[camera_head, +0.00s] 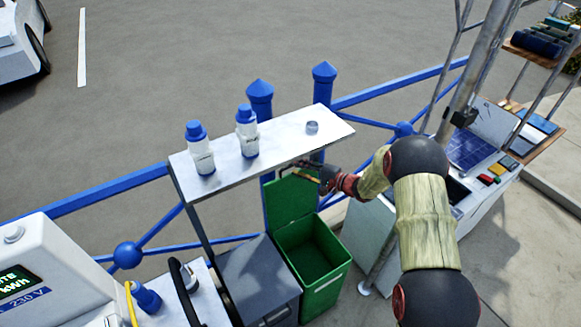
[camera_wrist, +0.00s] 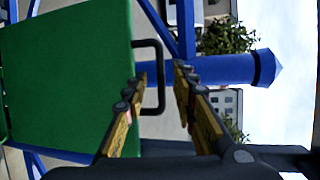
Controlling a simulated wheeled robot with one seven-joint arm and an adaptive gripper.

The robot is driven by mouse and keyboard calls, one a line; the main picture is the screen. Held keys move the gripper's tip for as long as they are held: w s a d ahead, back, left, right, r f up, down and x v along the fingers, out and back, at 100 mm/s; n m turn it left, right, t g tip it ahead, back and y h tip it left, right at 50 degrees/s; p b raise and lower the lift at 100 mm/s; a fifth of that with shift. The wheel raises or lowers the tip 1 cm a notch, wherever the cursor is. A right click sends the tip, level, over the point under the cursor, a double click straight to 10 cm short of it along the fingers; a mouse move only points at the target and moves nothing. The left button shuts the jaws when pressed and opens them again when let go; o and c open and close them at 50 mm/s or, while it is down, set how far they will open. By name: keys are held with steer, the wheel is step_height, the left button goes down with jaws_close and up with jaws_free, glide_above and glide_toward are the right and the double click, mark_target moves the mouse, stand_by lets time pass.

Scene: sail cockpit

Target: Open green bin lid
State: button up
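The green bin (camera_head: 316,262) stands below the white shelf, and its inside is visible from above. Its green lid (camera_head: 291,201) stands raised and about upright at the bin's back edge. In the wrist view the lid (camera_wrist: 70,70) fills the left side, with a dark handle (camera_wrist: 161,45) sticking out from its edge. My gripper (camera_head: 310,172) is at the lid's top edge, under the shelf's front edge. In the wrist view its fingers (camera_wrist: 161,76) are apart, with the handle's outer bar showing between them. I cannot tell whether a finger touches the handle.
A white shelf (camera_head: 285,140) with two blue-capped bottles and a small round item is close above my gripper. A dark grey bin (camera_head: 258,275) stands left of the green one. A blue railing (camera_head: 400,85) runs behind. A white counter (camera_head: 368,235) stands on the right.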

steer(key=shift+x, duration=1.85)
steer(key=shift+c, duration=0.4)
jaws_close()
steer(key=shift+s, duration=0.1)
